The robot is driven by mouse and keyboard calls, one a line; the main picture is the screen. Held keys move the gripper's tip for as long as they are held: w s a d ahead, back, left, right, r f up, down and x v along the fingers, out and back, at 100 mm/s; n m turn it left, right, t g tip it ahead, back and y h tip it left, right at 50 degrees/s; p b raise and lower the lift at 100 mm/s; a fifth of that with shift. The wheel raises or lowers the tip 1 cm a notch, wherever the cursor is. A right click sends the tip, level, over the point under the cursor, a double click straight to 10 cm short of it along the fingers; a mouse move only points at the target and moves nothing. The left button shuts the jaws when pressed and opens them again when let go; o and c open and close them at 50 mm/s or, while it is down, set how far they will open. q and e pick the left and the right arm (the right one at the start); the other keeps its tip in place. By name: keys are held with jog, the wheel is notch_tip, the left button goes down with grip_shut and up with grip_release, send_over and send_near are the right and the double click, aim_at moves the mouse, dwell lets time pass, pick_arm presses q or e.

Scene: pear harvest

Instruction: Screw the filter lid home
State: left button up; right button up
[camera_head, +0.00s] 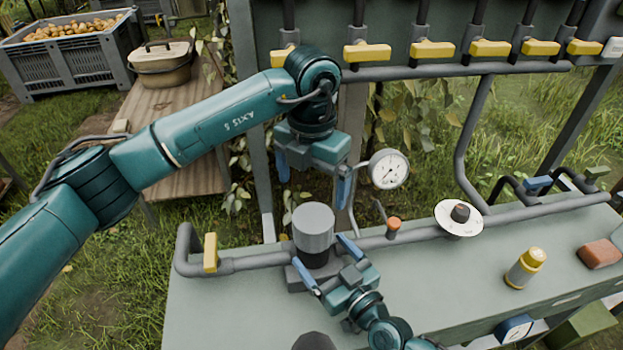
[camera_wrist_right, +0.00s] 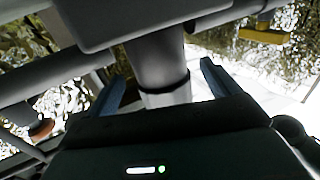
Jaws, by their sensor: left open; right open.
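The filter stands on the bench at centre in the head view. Its light grey cylindrical lid (camera_head: 313,222) sits upright on a dark filter body (camera_head: 315,257). In the right wrist view the lid (camera_wrist_right: 168,97) shows below the dark body (camera_wrist_right: 156,58), with a dark band between them. My right gripper (camera_head: 328,263) is open, its blue fingers on either side of the filter body. In the wrist view its fingers (camera_wrist_right: 165,83) stand apart from the cylinder, with gaps on both sides. My left gripper (camera_head: 312,176) is open and empty, pointing down above the lid.
A grey pipe (camera_head: 262,261) with a yellow lever (camera_head: 210,252) runs beside the filter. A pressure gauge (camera_head: 389,169) stands close right of my left gripper. Yellow valve handles (camera_head: 367,54) line the back.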

pick_arm(q)
jog(key=shift+f, duration=0.15)
pick_arm(e)
jog(key=v, duration=0.9)
jog(key=shift+w, duration=0.1)
